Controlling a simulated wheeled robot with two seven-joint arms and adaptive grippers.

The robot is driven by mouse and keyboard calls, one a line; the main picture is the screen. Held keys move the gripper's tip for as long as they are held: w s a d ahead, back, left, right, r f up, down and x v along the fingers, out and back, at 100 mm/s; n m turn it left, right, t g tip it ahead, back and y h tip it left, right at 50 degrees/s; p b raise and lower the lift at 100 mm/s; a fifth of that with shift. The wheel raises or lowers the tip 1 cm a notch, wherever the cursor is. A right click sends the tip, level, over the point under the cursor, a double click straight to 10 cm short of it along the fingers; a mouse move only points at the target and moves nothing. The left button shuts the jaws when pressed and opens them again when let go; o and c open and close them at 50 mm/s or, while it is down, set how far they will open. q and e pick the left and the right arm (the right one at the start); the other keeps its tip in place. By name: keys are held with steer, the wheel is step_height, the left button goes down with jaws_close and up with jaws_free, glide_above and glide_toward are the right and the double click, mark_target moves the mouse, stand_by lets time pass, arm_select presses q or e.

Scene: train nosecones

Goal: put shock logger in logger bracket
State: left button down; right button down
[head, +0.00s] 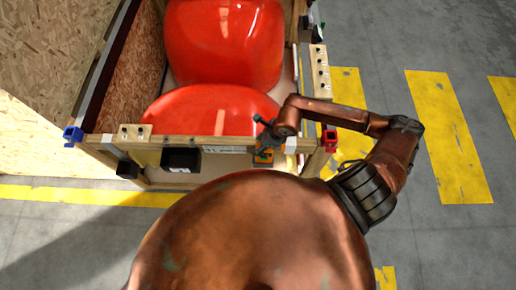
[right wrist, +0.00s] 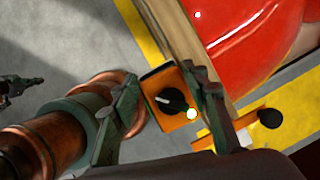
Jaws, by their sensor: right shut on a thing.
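The shock logger is an orange box (right wrist: 165,88) with a black dial and a lit green spot in the right wrist view. It sits between the fingers of my right gripper (right wrist: 165,112), which is shut on it. In the head view, the right gripper (head: 265,139) holds the orange logger (head: 263,158) at the front rail of the crate. A black box (head: 181,160) with a white mark, seemingly the logger bracket, is on that rail to the left, apart from the logger. A small dark shape, seemingly my left gripper (right wrist: 20,85), shows in the right wrist view.
Two red nosecones (head: 222,40) lie in the wooden crate (head: 185,142). A blue clamp (head: 73,134) and a red clamp (head: 329,140) sit at its front corners. An orange bar with a black knob (right wrist: 269,118) shows near the logger. Floor to the right is clear.

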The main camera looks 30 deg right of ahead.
step_height(320, 180, down, 3)
steer(key=shift+b, duration=0.45)
steer(key=shift+s+r, duration=0.15)
steer(key=c, duration=1.1)
jaws_free()
steer(key=shift+a+r, duration=0.1)
steer(key=b+v, duration=0.2)
steer(key=v, duration=0.8)
steer(key=shift+d+r, duration=0.25)
steer(key=shift+s+d+r, duration=0.1)
steer(key=shift+s+r, duration=0.1)
steer(key=shift+r, duration=0.45)
